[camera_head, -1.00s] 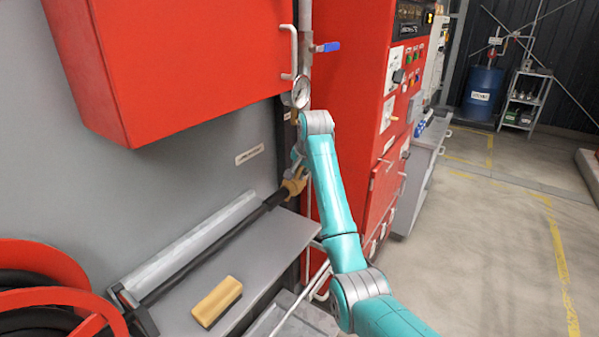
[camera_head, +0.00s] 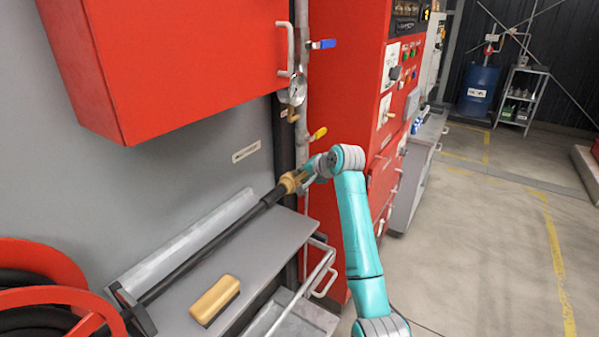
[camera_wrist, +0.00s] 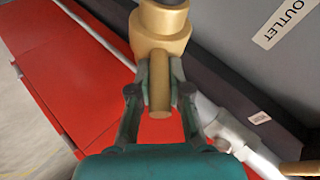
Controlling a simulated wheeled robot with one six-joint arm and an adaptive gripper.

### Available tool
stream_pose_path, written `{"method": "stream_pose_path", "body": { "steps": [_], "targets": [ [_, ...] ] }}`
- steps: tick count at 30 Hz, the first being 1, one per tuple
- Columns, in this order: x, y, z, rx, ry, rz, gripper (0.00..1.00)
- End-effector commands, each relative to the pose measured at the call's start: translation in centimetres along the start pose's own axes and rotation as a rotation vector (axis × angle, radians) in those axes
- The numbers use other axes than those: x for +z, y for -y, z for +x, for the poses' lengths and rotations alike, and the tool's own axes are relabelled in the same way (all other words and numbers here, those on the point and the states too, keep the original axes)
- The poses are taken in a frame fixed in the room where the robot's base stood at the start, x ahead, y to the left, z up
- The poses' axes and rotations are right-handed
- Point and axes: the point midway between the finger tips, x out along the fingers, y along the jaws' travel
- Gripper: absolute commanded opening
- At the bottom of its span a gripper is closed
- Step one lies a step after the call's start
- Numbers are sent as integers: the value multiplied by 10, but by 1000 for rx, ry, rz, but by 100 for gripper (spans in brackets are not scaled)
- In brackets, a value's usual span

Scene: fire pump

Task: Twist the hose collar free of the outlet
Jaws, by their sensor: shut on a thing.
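The brass hose collar (camera_head: 290,182) sits at the right end of a black hose (camera_head: 228,228) that slants up across the grey shelf. My gripper (camera_head: 308,176) meets the collar from the right. In the wrist view the brass collar (camera_wrist: 160,28) is at the top centre, and a narrower brass stem runs from it down between my fingers. My gripper (camera_wrist: 159,92) is shut on that stem, one finger on each side. An OUTLET label (camera_wrist: 284,22) is on the grey wall. I cannot tell whether the collar still touches the outlet.
A yellow-handled valve (camera_head: 319,134) and a gauge (camera_head: 296,90) are on the pipe above my gripper. A red cabinet (camera_head: 180,60) overhangs the shelf (camera_head: 272,242), which holds a yellow block (camera_head: 215,300). A red hose reel (camera_head: 40,265) stands left. The floor right is open.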

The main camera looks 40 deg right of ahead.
Motion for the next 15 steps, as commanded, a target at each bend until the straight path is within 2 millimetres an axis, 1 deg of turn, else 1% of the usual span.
{"method": "stream_pose_path", "body": {
  "steps": [1,3,9,15],
  "targets": [
    [1,-6,0,-38,-9,16,0],
    [2,-10,0,-98,-21,36,0],
    [4,-20,1,-258,-55,88,0],
    [6,-26,3,-381,-81,129,0]
  ]
}}
